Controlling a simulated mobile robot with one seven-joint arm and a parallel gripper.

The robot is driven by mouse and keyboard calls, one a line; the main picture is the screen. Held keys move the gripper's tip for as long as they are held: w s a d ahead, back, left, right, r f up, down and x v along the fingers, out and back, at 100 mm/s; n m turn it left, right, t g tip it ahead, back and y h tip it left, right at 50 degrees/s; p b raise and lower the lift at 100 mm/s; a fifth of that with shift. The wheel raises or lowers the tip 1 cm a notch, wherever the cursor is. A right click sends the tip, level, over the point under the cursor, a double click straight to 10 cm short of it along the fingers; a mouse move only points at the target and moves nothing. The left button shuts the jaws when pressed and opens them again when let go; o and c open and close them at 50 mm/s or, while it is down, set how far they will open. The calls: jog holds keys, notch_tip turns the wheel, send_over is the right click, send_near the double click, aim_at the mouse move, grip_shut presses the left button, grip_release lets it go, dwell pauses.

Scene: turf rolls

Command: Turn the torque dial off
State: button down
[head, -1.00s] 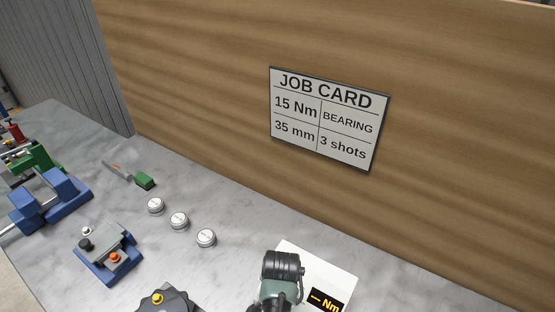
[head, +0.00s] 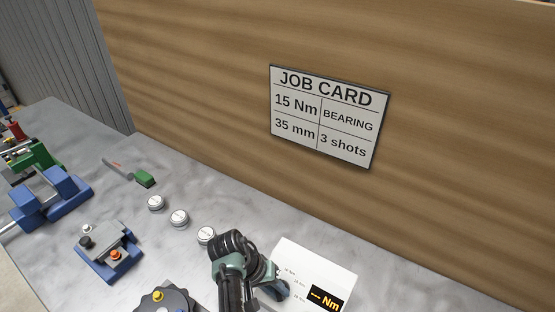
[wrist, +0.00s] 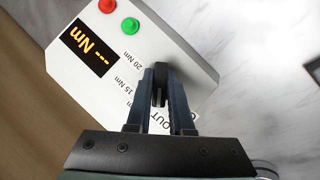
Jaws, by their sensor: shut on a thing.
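The torque unit is a white box (head: 325,263) at the lower right in the head view, with an orange-on-black display (wrist: 86,48) showing dashes and "Nm". Its black dial (wrist: 161,76) stands on the sloped face in the wrist view, near the printed labels "20 Nm" and "15 Nm". My gripper (wrist: 161,92) is shut on the dial, one finger on each side. The fingers and wrist hide part of the dial and some labels, so I cannot read where it points. In the head view my gripper (head: 278,287) is at the box's left side and the dial is hidden.
A red button (wrist: 107,6) and a green button (wrist: 130,25) are on the box. Several round metal pieces (head: 179,218) and a blue fixture (head: 108,252) lie to the left. A dark round device (head: 163,300) is at the front. A job card (head: 329,117) reading "15 Nm" hangs behind.

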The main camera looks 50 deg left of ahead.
jog(key=n+t, duration=0.1)
jog(key=n, duration=0.1)
jog(key=n+t+h, duration=0.1)
jog(key=n, duration=0.1)
jog(key=shift+a+n+t+h, duration=0.1)
jog(key=shift+n+t+h, duration=0.2)
jog(key=shift+n, duration=0.1)
jog(key=shift+n+t, duration=1.2)
jog(key=shift+n, duration=0.9)
jog(key=c, duration=0.8)
grip_release()
jog(key=b+v, duration=0.2)
jog(key=v, duration=1.1)
